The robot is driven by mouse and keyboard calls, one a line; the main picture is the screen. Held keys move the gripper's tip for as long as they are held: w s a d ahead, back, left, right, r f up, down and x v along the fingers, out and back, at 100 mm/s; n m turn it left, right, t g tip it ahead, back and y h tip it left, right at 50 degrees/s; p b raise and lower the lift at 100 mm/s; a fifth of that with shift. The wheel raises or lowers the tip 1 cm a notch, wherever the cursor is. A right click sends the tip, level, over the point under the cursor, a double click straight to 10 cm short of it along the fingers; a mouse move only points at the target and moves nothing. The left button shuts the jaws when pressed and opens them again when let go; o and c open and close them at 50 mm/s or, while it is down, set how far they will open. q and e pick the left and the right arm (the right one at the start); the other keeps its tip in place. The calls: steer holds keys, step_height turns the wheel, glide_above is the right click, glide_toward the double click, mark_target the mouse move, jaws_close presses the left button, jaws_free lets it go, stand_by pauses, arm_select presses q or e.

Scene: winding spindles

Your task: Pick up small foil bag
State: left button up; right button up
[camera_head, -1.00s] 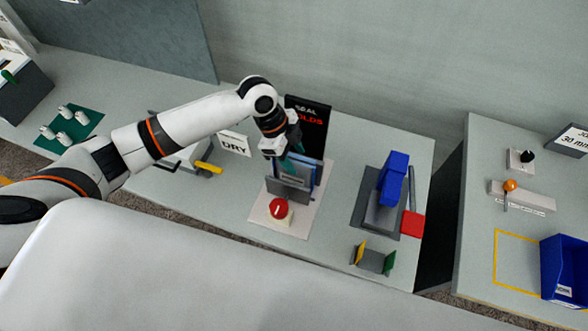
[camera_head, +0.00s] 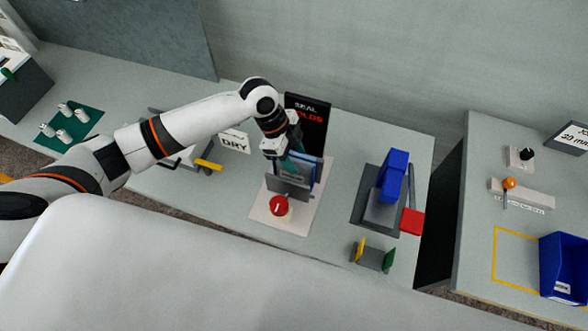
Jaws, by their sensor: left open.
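A small grey, upright, flat piece (camera_head: 290,183) stands in the sealing station, on a pale base plate (camera_head: 265,218) in front of a black sign reading "SEAL". It may be the foil bag or part of the station; I cannot tell which. My left gripper (camera_head: 291,163) reaches down from above at this piece, with its teal fingers open around or just behind its top edge. The fingertips are partly hidden, and I cannot tell whether they touch it. My right gripper is not in view.
A red button (camera_head: 280,206) sits just in front of the station. A blue press-like device (camera_head: 393,177) with a red block (camera_head: 411,221) stands to the right. A "DRY" sign (camera_head: 235,142) and a yellow-handled device (camera_head: 208,165) are left. A blue bin (camera_head: 565,268) is far right.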

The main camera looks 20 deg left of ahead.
arm_select(q)
steer(key=shift+c, duration=0.6)
jaws_close()
